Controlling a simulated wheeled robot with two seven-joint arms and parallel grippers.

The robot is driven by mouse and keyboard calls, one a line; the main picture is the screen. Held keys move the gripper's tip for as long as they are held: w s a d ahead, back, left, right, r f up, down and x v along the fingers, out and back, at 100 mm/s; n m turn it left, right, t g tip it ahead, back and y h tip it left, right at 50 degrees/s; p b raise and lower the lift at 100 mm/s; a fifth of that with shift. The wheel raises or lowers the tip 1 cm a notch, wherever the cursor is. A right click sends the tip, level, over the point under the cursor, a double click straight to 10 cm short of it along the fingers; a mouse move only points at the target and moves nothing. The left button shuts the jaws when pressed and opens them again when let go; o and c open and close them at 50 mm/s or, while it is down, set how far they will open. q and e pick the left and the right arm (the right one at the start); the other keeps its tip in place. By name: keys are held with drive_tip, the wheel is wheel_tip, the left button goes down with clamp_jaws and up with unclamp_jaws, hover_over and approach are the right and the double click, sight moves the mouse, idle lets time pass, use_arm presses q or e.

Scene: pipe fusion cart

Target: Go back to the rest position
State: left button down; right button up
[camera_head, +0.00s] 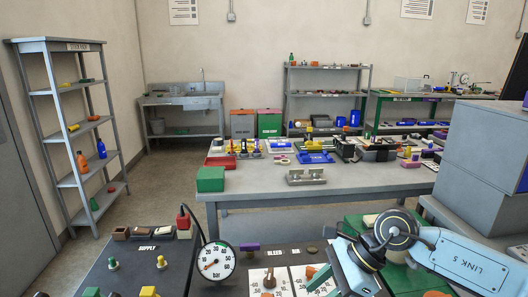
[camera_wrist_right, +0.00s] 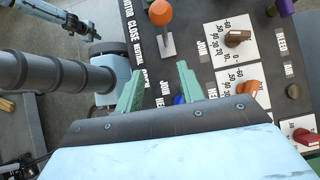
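My right gripper (camera_head: 320,277) is low at the right of the head view, over the near cart panel, its arm coming in from the right. In the right wrist view the two green fingers of my right gripper (camera_wrist_right: 159,88) stand apart with nothing held between them. Beyond them is a lever with an orange ball knob (camera_wrist_right: 159,12), apart from the fingers. A small blue part (camera_wrist_right: 179,99) shows between the fingers, partly hidden by the gripper body. My left gripper is not visible in the head view.
The dark cart panel (camera_head: 122,271) carries a round gauge (camera_head: 217,262) and white dial plates with knobs (camera_wrist_right: 236,38). A grey workbench (camera_head: 383,183) with parts stands behind. A grey cabinet (camera_head: 478,160) is at the right. Open floor (camera_head: 165,180) lies left of the bench.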

drive_tip(key=s+a+r+m+t+y, duration=0.3)
drive_tip(key=a+r+m+t+y, duration=0.3)
drive_tip(key=a+r+m+y, duration=0.55)
drive_tip(key=w+d+r+m+t+h, duration=0.1)
drive_tip(key=w+d+m+t+h, duration=0.35)
drive_tip(key=m+t, duration=0.9)
drive_tip(key=s+d+f+m+g+h, duration=0.35)
drive_tip(key=d+f+m+h, duration=0.95)
drive_tip(key=m, duration=0.6)
drive_tip(key=s+d+f+m+g+h, duration=0.15)
drive_tip(key=s+f+m+g, duration=0.4)
drive_tip(key=s, duration=0.55)
drive_tip(key=s+d+f+m+g, duration=0.3)
drive_tip(key=s+f+g, duration=0.4)
drive_tip(key=s+f, duration=0.3)
wheel_tip(320, 180, down, 25)
drive_tip(key=s+g, duration=0.1)
drive_tip(key=s, duration=0.1)
drive_tip(key=s+d+f, duration=0.2)
drive_tip(key=s+f, duration=0.5)
drive_tip(key=s, duration=0.1)
drive_tip(key=s+d+f+g, duration=0.1)
drive_tip(key=s+d+f, duration=0.2)
drive_tip(key=s+f, duration=0.4)
drive_tip(key=shift+s, duration=0.75)
